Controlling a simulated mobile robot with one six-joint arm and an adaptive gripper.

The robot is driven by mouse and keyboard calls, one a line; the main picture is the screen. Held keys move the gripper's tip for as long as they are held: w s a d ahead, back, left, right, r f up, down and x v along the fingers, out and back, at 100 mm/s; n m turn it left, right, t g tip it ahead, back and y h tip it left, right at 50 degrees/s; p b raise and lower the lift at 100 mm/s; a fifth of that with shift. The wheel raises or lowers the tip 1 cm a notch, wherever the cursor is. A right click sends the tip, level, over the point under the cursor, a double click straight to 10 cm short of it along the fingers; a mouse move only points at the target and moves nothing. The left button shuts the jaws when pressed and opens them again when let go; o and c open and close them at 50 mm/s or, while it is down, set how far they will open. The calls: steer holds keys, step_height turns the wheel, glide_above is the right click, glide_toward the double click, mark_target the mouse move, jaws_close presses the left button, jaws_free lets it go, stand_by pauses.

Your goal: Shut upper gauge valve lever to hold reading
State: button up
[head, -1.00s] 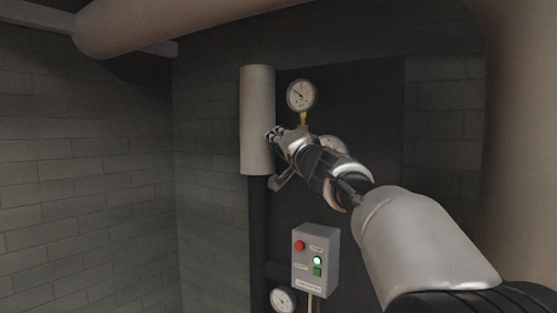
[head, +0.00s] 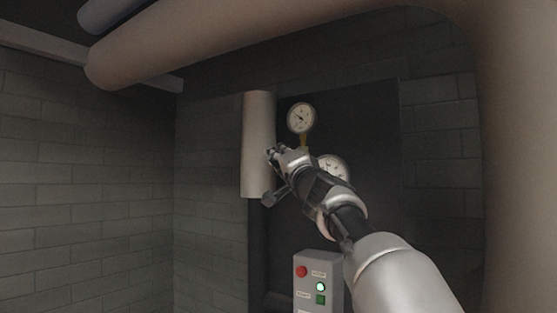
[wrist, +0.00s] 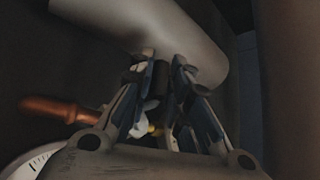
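The upper gauge (head: 301,117) is a round white dial on a yellowish stem; its valve is mostly hidden behind my arm in the head view. In the wrist view an orange-red lever handle (wrist: 55,109) lies roughly level, left of my fingers. A small pale and brass valve part (wrist: 150,129) shows behind the fingers. My gripper (head: 273,153) is just below and left of the gauge, in front of the insulated pipe. The wrist view shows my gripper (wrist: 166,66) with a narrow gap between its fingertips and the lever outside them. Contact with the valve cannot be told.
A pale insulated vertical pipe (head: 258,130) stands close behind the fingertips. A second gauge (head: 332,167) is partly behind my arm. A control box (head: 317,275) with red and green buttons sits below. Large pipes (head: 250,40) run overhead and at right.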

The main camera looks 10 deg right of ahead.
steer(key=o, duration=0.4)
steer(key=shift+s, duration=0.1)
steer(key=shift+c, duration=0.2)
steer(key=v, duration=1.1)
steer(key=shift+s+f, duration=0.25)
steer(key=shift+s, duration=0.1)
steer(key=shift+d, duration=0.1)
